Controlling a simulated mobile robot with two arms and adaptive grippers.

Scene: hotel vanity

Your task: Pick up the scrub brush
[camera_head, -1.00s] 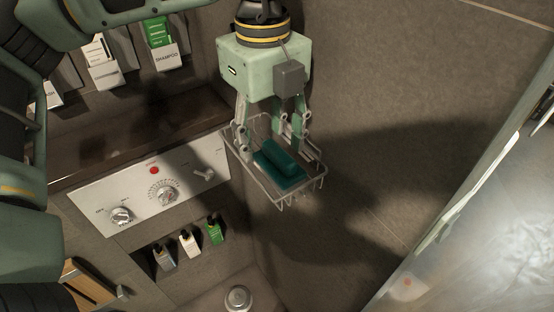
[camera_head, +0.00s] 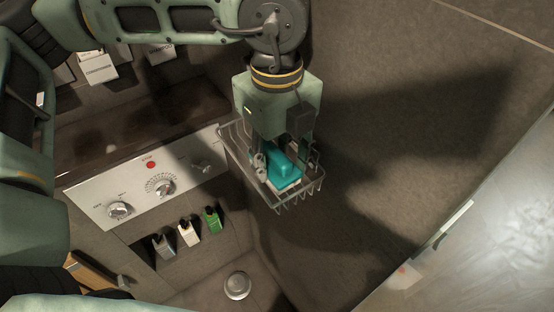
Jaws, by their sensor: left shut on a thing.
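The scrub brush (camera_head: 286,167) is teal with a paler underside. It is at the wire basket (camera_head: 284,200) on the wall, within the rim as seen from above. My left gripper (camera_head: 283,168) points down into the basket and is shut on the brush, with a finger on each side of it. I cannot tell whether the brush still touches the basket floor. My right gripper is not in view.
A white control panel (camera_head: 140,190) with knobs and a red button is left of the basket. Several small bottles (camera_head: 189,233) stand in a niche below it. A glass panel (camera_head: 480,240) is at the right. The wall right of the basket is clear.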

